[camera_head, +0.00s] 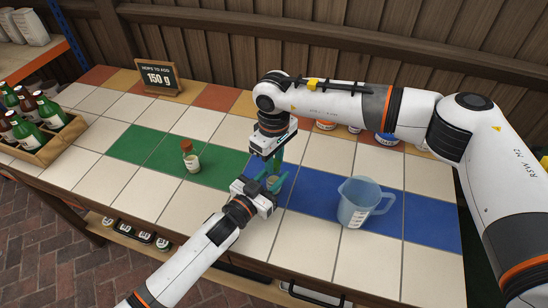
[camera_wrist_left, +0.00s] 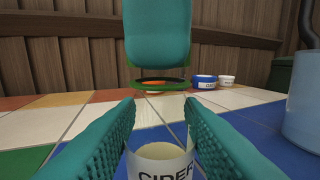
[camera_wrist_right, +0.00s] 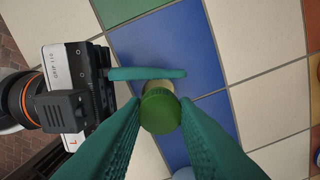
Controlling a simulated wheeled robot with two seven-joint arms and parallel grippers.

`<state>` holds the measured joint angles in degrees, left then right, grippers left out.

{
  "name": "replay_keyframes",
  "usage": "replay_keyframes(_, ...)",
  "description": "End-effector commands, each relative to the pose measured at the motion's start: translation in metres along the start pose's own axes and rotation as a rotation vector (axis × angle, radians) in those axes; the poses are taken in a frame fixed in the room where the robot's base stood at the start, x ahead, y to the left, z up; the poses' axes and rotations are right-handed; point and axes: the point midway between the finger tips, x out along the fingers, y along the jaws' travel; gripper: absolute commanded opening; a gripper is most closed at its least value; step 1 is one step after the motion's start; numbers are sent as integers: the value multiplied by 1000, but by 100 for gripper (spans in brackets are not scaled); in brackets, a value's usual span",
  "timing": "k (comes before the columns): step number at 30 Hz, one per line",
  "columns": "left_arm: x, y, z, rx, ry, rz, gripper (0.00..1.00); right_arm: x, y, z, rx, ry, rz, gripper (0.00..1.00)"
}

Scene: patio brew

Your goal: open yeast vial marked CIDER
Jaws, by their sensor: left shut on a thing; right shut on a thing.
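The yeast vial marked CIDER (camera_wrist_left: 160,166) is a small pale cylinder, upright and uncapped, with its open rim facing up. My left gripper (camera_head: 274,183) is shut around it over the blue tiles. A green cap (camera_wrist_right: 160,110) is between the fingers of my right gripper (camera_head: 278,160), which points down from above and is shut on it. In the left wrist view the cap's dark underside (camera_wrist_left: 160,85) shows above the vial, with a clear gap between them. In the head view the fingers mostly hide vial and cap.
Another small vial (camera_head: 192,162) with an orange-brown cap stands on the green tiles. A blue measuring jug (camera_head: 358,206) stands right of my grippers. A bottle crate (camera_head: 50,143) is at the left, a "150 g" sign (camera_head: 159,77) at the back. Tubs (camera_head: 386,138) stand behind my right arm.

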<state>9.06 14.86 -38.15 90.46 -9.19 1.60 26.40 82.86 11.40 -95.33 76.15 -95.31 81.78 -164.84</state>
Motion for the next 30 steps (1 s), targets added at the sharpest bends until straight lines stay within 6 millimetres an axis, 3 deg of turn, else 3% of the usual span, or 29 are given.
replay_keyframes(30,0,0,0,0,0,0,0,-22,0,0,1,0,0,0)
